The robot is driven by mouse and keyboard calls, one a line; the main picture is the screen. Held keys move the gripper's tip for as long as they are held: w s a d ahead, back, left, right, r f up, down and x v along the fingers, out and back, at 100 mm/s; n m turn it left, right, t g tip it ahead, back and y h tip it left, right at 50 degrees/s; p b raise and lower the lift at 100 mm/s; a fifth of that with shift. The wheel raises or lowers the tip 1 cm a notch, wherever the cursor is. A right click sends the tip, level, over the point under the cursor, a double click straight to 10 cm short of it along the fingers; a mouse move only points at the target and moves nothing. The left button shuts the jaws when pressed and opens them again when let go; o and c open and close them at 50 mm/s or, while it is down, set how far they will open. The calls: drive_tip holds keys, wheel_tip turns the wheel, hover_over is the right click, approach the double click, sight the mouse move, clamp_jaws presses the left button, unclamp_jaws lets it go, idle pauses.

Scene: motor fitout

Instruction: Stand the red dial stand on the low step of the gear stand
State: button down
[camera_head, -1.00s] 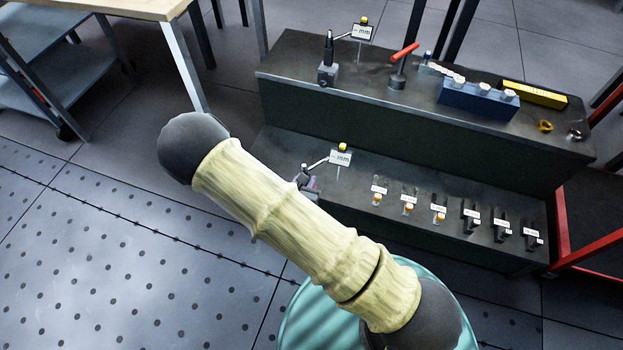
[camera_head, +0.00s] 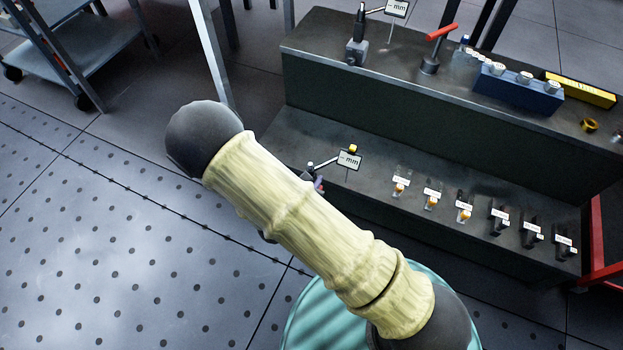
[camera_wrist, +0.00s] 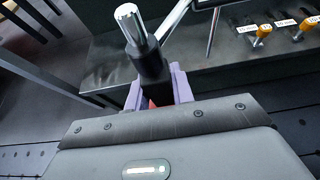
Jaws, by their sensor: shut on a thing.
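The dial stand in my gripper has a dark post with a silver top, a jointed arm and a "mm" dial (camera_head: 349,161) with a yellow top. In the wrist view its post (camera_wrist: 151,65) rises between my gripper's purple fingers (camera_wrist: 158,94), which are shut on it. A bit of red shows low between them. In the head view my arm hides most of the gripper (camera_head: 318,184) and the base. The gear stand is dark and two-stepped; the dial appears over the left part of its low step (camera_head: 440,165). I cannot tell whether the base touches the step.
Several small tagged pieces (camera_head: 465,212) line the low step to the right. The upper step holds another dial stand (camera_head: 357,50), a red-handled tool (camera_head: 432,60), a blue block (camera_head: 515,90) and a yellow box (camera_head: 582,90). A red frame (camera_head: 600,270) stands at right.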

drive_tip(key=shift+r, duration=0.15)
drive_tip(key=w+r+b+x, duration=0.1)
drive_tip(key=r+b+x, duration=0.2)
drive_tip(key=x, duration=1.3)
drive_tip(key=shift+w+d, duration=0.25)
drive_tip(key=shift+w, duration=0.05)
idle(0.7)
drive_tip(key=shift+f, duration=0.15)
drive_tip(key=shift+p, duration=0.4)
idle(1.0)
drive_tip(key=shift+f, duration=0.4)
idle(0.7)
drive_tip(key=c, duration=1.1)
unclamp_jaws()
drive_tip(key=shift+s+f, duration=0.1)
drive_tip(key=shift+f, duration=0.05)
drive_tip(key=p+v, duration=0.6)
drive_tip(key=v, duration=1.1)
drive_tip(key=shift+s+p, duration=0.15)
drive_tip(key=shift+p, duration=0.25)
